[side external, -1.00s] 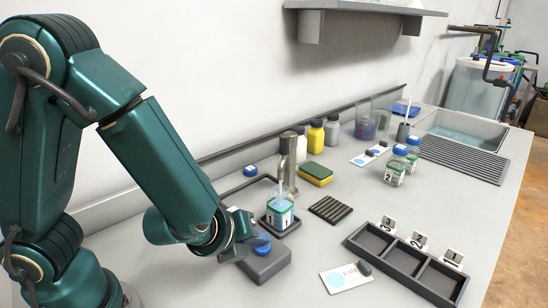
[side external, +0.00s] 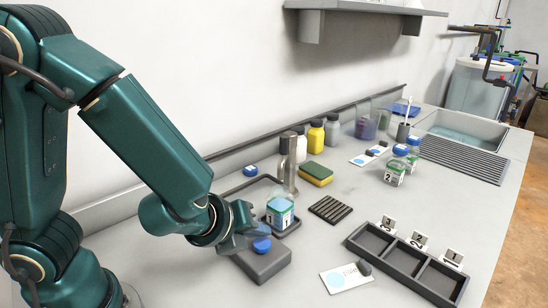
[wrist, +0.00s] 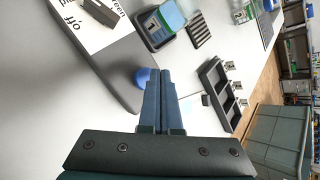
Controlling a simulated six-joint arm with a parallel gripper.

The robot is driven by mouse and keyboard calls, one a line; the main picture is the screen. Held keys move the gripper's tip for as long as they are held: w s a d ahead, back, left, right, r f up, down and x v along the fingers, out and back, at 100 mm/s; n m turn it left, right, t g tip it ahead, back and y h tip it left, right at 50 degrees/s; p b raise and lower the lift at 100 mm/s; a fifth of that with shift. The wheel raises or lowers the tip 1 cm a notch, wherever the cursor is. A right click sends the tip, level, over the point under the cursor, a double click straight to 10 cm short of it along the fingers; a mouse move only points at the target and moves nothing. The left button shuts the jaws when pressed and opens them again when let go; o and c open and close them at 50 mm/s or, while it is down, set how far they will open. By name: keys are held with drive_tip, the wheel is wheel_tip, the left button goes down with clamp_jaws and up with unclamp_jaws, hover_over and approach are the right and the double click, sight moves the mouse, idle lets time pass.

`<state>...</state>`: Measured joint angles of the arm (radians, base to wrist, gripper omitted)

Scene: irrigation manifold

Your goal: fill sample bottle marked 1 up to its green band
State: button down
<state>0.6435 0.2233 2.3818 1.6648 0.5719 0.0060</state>
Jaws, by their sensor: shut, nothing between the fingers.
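A blue button (side external: 262,245) sits on a grey box (side external: 268,264) in front of the bottle. My gripper (side external: 257,231) is shut and empty, its fingertips just above the button. In the wrist view the fingers (wrist: 161,73) partly hide the button (wrist: 144,77). No stream shows below the spout.
A black ribbed pad (side external: 330,208) and a sponge (side external: 316,174) lie right of the spout. Bottle 2 (side external: 395,172) and another bottle stand farther back. A tray (side external: 352,243) with numbered bays is at front right, beside a card (side external: 340,280).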

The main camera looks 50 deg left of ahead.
sight(257, 245)
drive_tip(key=shift+r, duration=0.1)
drive_tip(key=shift+r, duration=2.5)
drive_tip(key=shift+w+a+r, duration=0.1)
drive_tip(key=shift+a+r, duration=0.05)
drive_tip(key=shift+a, duration=0.15)
drive_tip(key=s+a+r+n+y, duration=0.2)
drive_tip(key=s+a+r+n, duration=0.2)
drive_tip(key=a+n, duration=0.45)
drive_tip(key=s+d+n+g+h, duration=0.3)
drive_tip(key=s+d+n, duration=0.4)
drive_tip(key=n, duration=0.9)
drive_tip(key=shift+s+f+h, duration=0.25)
drive_tip(key=shift+s+h, duration=0.25)
drive_tip(key=shift+s, duration=0.1)
